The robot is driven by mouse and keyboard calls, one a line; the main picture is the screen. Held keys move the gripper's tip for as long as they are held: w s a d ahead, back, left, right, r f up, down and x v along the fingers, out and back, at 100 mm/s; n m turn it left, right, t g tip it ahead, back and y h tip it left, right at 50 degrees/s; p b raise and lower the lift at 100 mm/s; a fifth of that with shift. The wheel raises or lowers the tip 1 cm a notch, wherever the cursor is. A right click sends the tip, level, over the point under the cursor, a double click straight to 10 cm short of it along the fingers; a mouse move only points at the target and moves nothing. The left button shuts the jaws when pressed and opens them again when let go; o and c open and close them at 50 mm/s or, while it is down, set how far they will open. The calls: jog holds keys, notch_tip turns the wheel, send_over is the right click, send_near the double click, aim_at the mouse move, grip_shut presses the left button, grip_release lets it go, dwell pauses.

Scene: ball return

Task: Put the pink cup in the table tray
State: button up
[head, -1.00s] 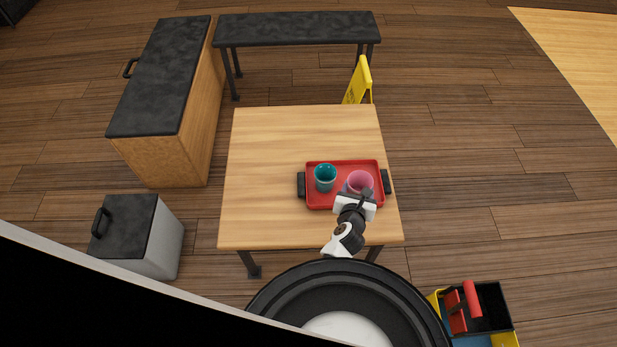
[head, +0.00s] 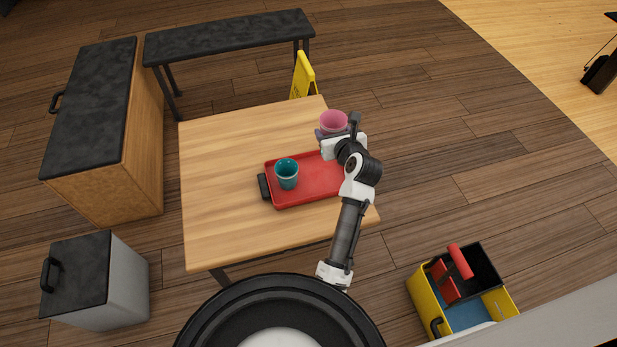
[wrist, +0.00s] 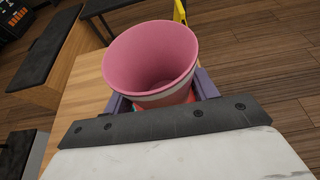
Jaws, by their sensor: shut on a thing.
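The pink cup (head: 333,122) is upright in my gripper (head: 334,131), near the far right edge of the table (head: 225,225). In the wrist view the pink cup (wrist: 152,62) sits between the purple fingers of my gripper (wrist: 160,98), which is shut on it. The red table tray (head: 312,187) lies on the right part of the table, below and nearer than the cup in the head view. A teal cup (head: 287,175) stands upright in the tray's left part. My arm hides the tray's right end.
A yellow floor sign (head: 304,76) stands behind the table. A dark bench (head: 230,37) and a wooden cabinet (head: 95,105) are beyond and left. A grey bin (head: 95,280) stands front left, a yellow cart (head: 462,300) front right. The table's left side is clear.

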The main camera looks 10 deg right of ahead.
aim_at(329, 182)
notch_tip(329, 182, down, 20)
jog(key=b, duration=0.3)
jog(key=shift+d+r, duration=0.1)
jog(key=shift+r, duration=0.15)
jog(key=shift+f, duration=0.15)
jog(key=o, duration=1)
